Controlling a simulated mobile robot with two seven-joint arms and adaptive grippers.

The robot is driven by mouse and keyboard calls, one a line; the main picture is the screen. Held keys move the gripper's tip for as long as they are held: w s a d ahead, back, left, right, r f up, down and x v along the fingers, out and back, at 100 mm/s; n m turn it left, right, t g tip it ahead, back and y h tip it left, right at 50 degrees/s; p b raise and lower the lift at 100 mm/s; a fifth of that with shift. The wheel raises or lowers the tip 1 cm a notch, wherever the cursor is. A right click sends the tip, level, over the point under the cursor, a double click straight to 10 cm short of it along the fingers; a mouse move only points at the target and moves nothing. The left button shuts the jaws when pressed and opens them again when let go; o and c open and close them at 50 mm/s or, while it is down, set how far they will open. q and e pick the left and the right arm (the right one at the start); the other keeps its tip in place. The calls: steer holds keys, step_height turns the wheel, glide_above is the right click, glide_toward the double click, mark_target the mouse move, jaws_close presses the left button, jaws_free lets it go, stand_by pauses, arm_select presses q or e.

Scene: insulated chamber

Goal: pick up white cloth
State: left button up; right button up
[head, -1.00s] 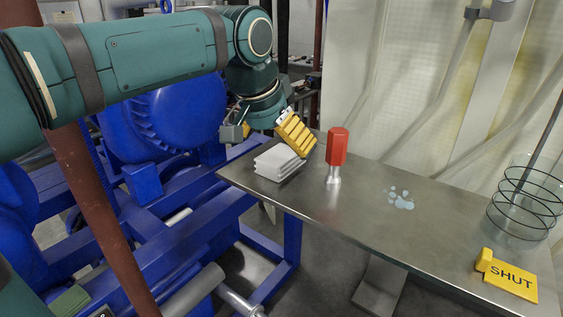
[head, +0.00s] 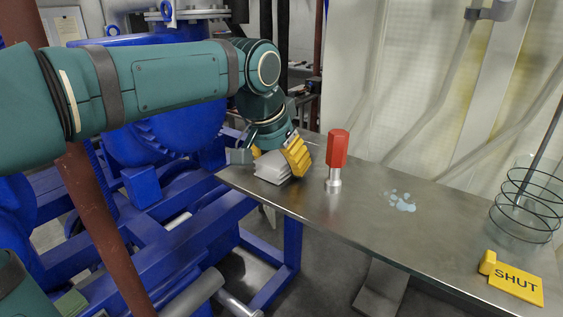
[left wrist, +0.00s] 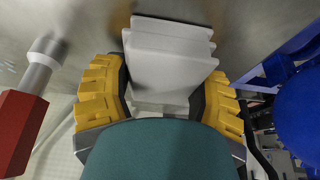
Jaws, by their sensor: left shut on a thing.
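The white cloth (head: 271,169) is a folded stack lying at the left end of the metal table. It also shows in the left wrist view (left wrist: 168,65), between the two yellow finger pads. My left gripper (head: 277,158) comes down over the cloth and is shut on it, one pad on each side. In the left wrist view the left gripper (left wrist: 165,95) has both pads against the cloth's sides. The cloth appears to rest on the table. Its far side is partly hidden by the gripper in the head view. My right gripper is not in view.
A red-handled tool (head: 337,150) with a metal base stands upright just right of the cloth. A small puddle (head: 401,204) lies mid-table (head: 300,204). A wire coil in a clear container (head: 525,208) and a yellow SHUT sign (head: 515,281) are at the right. Blue machinery (head: 150,140) stands left.

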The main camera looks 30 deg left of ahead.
mark_target(282, 155)
arm_select(q)
step_height(282, 155, up, 10)
steer(key=shift+p, duration=1.2)
